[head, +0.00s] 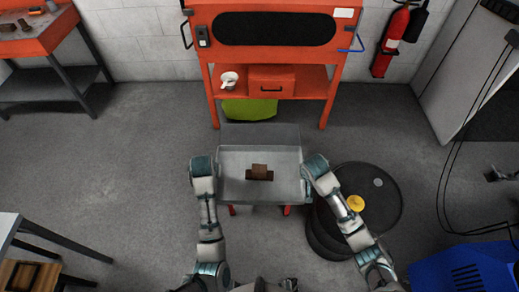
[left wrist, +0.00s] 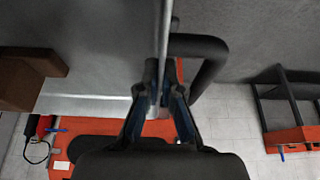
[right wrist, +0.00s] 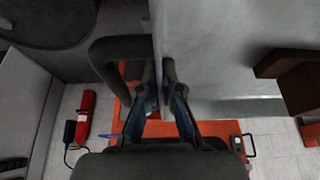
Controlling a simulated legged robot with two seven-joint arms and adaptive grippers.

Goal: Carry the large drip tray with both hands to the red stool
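The large drip tray (head: 232,160) is a grey metal tray in the middle of the head view, with a brown block (head: 259,173) inside it. My left gripper (left wrist: 162,92) is at its left side and my right gripper (right wrist: 160,88) at its right side. In each wrist view the fingers close about the tray's thin side wall beside a black loop handle (left wrist: 205,65), (right wrist: 115,60). Red legs of the red stool (head: 286,210) show below the tray's near edge. The stool's top is hidden under the tray; I cannot tell whether they touch.
A black drum (head: 385,205) with a yellow cap stands close to the right, under my right arm. An orange bench (head: 270,45) stands behind, with a green object (head: 250,109) beneath it. A blue machine (head: 460,272) is at lower right.

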